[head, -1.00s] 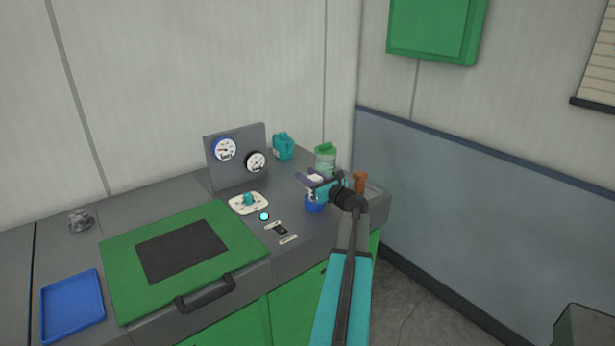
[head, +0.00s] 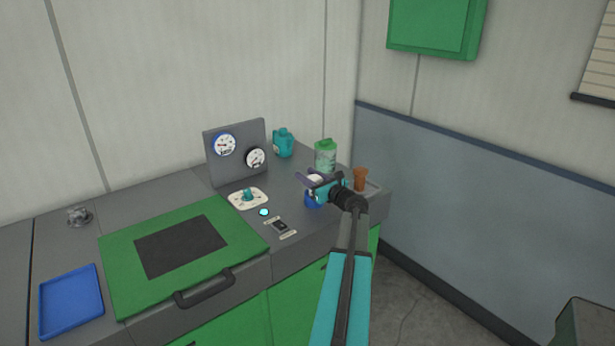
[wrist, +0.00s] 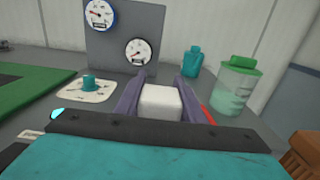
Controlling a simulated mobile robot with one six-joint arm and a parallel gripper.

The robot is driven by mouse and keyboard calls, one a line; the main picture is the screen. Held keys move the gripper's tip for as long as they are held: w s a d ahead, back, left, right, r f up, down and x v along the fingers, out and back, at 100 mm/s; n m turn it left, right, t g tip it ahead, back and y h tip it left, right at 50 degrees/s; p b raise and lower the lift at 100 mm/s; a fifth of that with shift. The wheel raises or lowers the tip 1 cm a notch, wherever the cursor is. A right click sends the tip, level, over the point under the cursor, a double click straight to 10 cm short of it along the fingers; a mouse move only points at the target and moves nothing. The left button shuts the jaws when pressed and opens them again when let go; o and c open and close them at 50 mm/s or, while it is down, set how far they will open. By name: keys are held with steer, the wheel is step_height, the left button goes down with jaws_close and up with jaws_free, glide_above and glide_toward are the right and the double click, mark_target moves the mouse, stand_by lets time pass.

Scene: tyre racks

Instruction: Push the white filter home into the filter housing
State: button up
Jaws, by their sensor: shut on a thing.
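My gripper (head: 311,181) is shut on the white filter (wrist: 160,102), a pale block between its two purple fingers in the wrist view. The filter's top also shows between the fingers in the head view (head: 316,178). The blue filter housing (head: 312,201) is a small round cup on the counter, directly under my gripper. The gripper hides the housing's upper part, and the filter's lower end is hidden, so I cannot tell how deep it sits. The housing is hidden in the wrist view.
A green-lidded clear jar (head: 325,156) stands behind my gripper, and a brown cup (head: 360,179) stands to its right. A gauge panel (head: 237,170), a teal bottle (head: 284,143) and a white plate with a teal knob (head: 248,198) are to the left.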

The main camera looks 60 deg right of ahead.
steer(key=shift+f+b, duration=0.4)
steer(key=shift+f, duration=0.25)
steer(key=o, duration=1.7)
steer(key=shift+o, duration=0.2)
steer(key=shift+s, duration=0.15)
steer(key=shift+v, duration=4.85)
steer(key=shift+a, duration=0.1)
steer(key=shift+s, duration=0.1)
